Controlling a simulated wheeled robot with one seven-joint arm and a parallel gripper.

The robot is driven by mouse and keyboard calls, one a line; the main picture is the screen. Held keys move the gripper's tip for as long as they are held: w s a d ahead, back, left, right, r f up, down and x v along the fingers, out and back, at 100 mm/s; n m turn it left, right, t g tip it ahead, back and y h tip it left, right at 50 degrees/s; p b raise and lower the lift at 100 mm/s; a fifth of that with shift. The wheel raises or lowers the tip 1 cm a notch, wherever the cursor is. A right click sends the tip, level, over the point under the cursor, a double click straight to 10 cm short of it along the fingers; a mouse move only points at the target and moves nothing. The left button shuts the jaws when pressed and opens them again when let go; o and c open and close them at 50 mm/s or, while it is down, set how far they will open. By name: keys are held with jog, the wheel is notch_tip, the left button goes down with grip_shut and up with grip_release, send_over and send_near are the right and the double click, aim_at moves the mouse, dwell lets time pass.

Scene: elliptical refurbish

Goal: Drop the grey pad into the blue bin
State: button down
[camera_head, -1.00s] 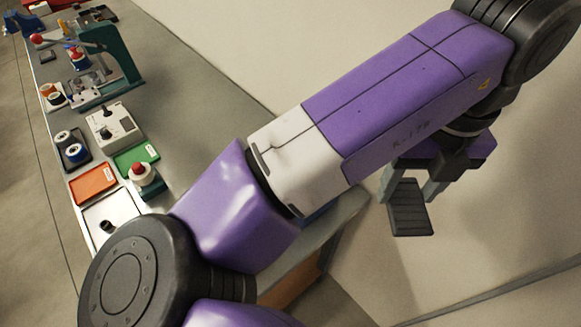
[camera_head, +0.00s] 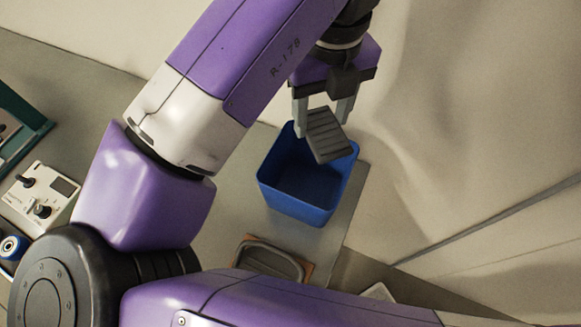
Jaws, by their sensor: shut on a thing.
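The grey pad (camera_head: 327,137) is a flat, ribbed dark piece held between the fingers of my gripper (camera_head: 322,112). My gripper is shut on it, and the pad hangs tilted below the fingers. The blue bin (camera_head: 300,203) is open-topped and stands on the grey bench near its right end. In the picture the pad overlaps the bin's upper right rim and part of its opening. I cannot tell the pad's exact height above the bin. The visible part of the bin's inside looks empty.
A dark tray with an orange-brown edge (camera_head: 270,262) lies below the bin, partly hidden by my arm. A white control box (camera_head: 40,198) and a teal frame (camera_head: 30,135) are at the left. The bench's right edge is close beside the bin.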

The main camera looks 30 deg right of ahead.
notch_tip(320, 180, down, 6)
jog(key=b, duration=0.4)
jog(key=shift+b, duration=0.4)
jog(key=shift+c, duration=2.3)
grip_release()
jog(key=shift+r, duration=0.15)
notch_tip(320, 180, up, 8)
jog(key=shift+f, duration=0.2)
